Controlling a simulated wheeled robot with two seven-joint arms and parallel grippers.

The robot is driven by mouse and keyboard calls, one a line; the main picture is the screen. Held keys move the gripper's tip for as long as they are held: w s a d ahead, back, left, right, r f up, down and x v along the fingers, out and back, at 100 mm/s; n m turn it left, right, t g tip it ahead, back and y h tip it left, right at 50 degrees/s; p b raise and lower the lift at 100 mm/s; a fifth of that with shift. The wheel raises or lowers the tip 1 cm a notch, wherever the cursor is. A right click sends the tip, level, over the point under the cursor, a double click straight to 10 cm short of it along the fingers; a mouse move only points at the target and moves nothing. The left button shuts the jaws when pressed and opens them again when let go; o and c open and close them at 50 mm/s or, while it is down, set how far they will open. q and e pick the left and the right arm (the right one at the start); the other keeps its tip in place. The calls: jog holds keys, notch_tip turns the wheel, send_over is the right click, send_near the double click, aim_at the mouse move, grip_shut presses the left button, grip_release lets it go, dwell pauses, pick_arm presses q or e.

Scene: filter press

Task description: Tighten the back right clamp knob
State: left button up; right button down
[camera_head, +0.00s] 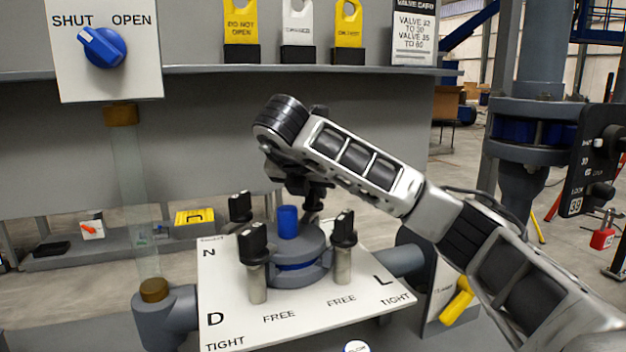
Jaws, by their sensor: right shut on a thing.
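The filter press has a grey round body with a blue centre post (288,222) on a white plate (215,290) marked FREE and TIGHT. Black clamp knobs stand around it: front left (252,243), front right (344,228) and back left (240,207). My right gripper (312,198) points down at the back right corner of the press, shut on the back right clamp knob. The dark fingers and wrist hide most of that knob, so its turn angle cannot be read. My left gripper is out of view.
A blue valve knob (102,47) is on a SHUT/OPEN panel at upper left. Yellow and white tags (298,30) stand on the shelf above. A large pipe with a flange (535,130) stands at right. A glass tube (135,190) rises at left.

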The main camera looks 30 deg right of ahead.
pick_arm(q)
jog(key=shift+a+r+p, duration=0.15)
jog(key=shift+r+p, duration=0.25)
jog(key=shift+p, duration=0.25)
pick_arm(e)
jog(key=shift+r+m+g+h, duration=0.2)
jog(key=shift+m+g+h, duration=0.1)
jog(key=shift+m, duration=0.4)
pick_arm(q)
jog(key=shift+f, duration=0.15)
pick_arm(e)
jog(key=shift+f, duration=0.15)
jog(key=c, duration=1.4)
grip_release()
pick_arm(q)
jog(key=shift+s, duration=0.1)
pick_arm(e)
jog(key=shift+o, duration=0.2)
